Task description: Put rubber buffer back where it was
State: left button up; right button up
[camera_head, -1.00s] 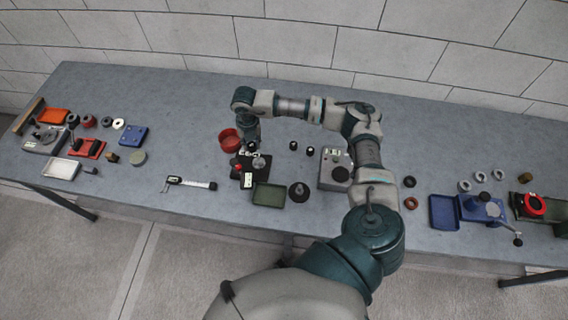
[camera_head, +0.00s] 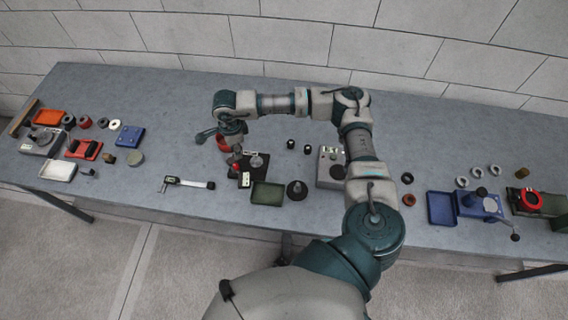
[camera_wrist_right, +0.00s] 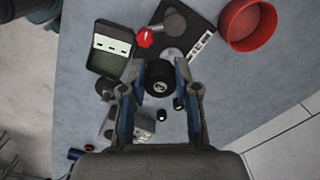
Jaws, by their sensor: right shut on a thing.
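In the right wrist view, a black round rubber buffer (camera_wrist_right: 160,78) with a small white mark on its face sits between the fingers of my right gripper (camera_wrist_right: 158,88). The gripper is shut on it. In the head view my right gripper (camera_head: 232,145) is over the left-centre of the table, by the red bowl (camera_head: 222,143), which it partly hides. The held buffer cannot be made out there. A black plate fixture (camera_head: 244,183) with a red knob stands just in front; the knob (camera_wrist_right: 145,37) also shows in the wrist view. My left gripper is not in view.
A green tray (camera_head: 267,194), a black disc-based part (camera_head: 297,190) and a grey device (camera_head: 327,178) stand nearby. Two small black cylinders (camera_head: 298,147) stand behind them. A caliper-like tool (camera_head: 188,183) lies to the left. The table's back middle is bare.

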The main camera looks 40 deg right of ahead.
jog(key=n, duration=0.3)
jog(key=a+r+n, duration=0.1)
jog(key=n, duration=0.3)
jog(key=s+a+n, duration=0.1)
jog(key=n, duration=0.2)
jog(key=shift+r+n, duration=0.15)
jog(key=shift+n, duration=0.15)
jog(key=n, duration=0.3)
jog(key=a+n, duration=0.1)
jog(key=shift+s+r+n, duration=0.2)
jog(key=shift+s+n, duration=0.05)
jog(key=shift+n, duration=0.15)
jog(key=n, duration=0.5)
jog(key=shift+s+a+r, duration=0.25)
jog(key=shift+s+a, duration=0.05)
jog(key=shift+n, duration=0.5)
